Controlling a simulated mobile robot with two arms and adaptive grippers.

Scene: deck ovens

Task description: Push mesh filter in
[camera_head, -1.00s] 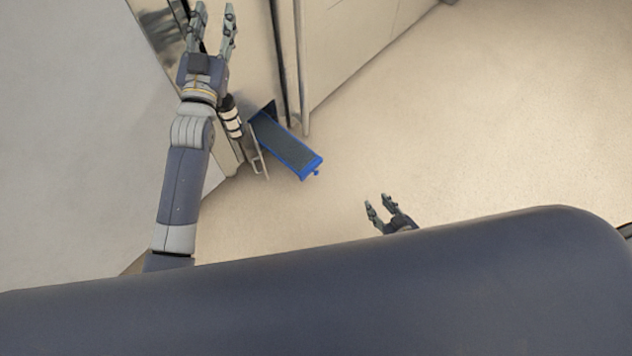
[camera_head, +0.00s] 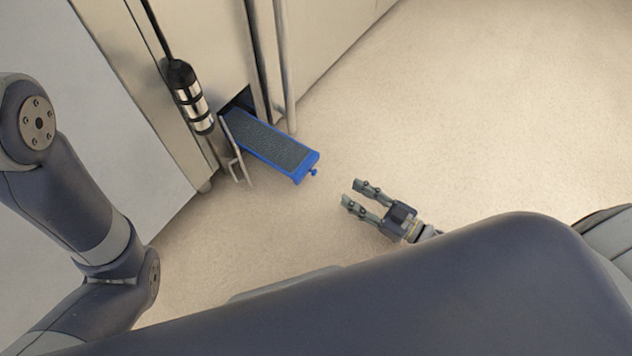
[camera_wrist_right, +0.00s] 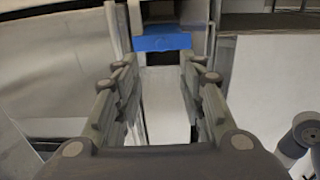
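The mesh filter (camera_head: 272,145) is a long tray with a blue frame and a dark mesh top. It sticks well out of a dark opening low in the machine, with a small blue knob at its outer end. In the right wrist view its blue end (camera_wrist_right: 162,42) shows beyond the fingertips. My right gripper (camera_head: 354,192) is open and empty, apart from the filter, to the right of and below its outer end. In the right wrist view its two fingers (camera_wrist_right: 155,72) are spread. My left arm is at the left, but its gripper is out of view.
A small open door (camera_head: 238,150) stands beside the filter's left side. A black and silver cylinder (camera_head: 190,97) hangs on the machine front (camera_head: 205,50) above it. The floor (camera_head: 450,110) to the right is clear.

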